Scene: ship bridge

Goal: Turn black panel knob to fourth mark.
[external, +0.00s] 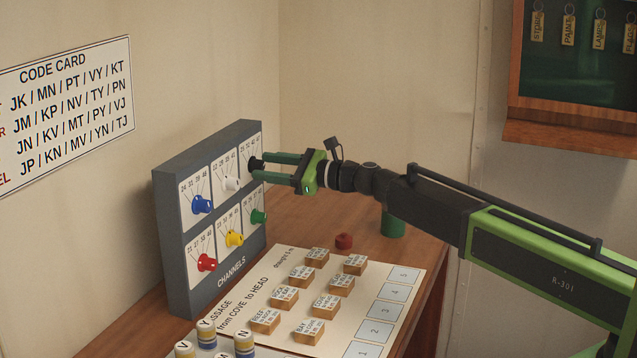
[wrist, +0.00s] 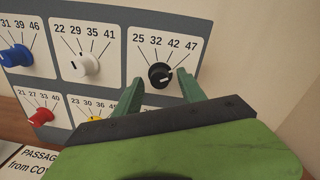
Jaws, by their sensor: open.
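The black knob (wrist: 160,76) is at the upper right of the channels panel (external: 212,133), under the marks 25, 32, 42 and 47. Its white pointer line is on the right side, tilted up toward the 47 side. In the external view the black knob (external: 256,164) is partly hidden by my fingers. My gripper (external: 265,168) is open with its green fingers pointing at the panel. In the wrist view the fingertips stand to the left and right of the knob, with gaps visible; contact cannot be made out.
A white knob (wrist: 86,65) is left of the black one; blue (external: 202,204), yellow (external: 234,238), red (external: 206,263) and green (external: 258,216) knobs share the panel. Lettered wooden blocks (external: 302,273) lie on a chart below. A red piece (external: 344,241) and a green cylinder (external: 392,222) stand behind.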

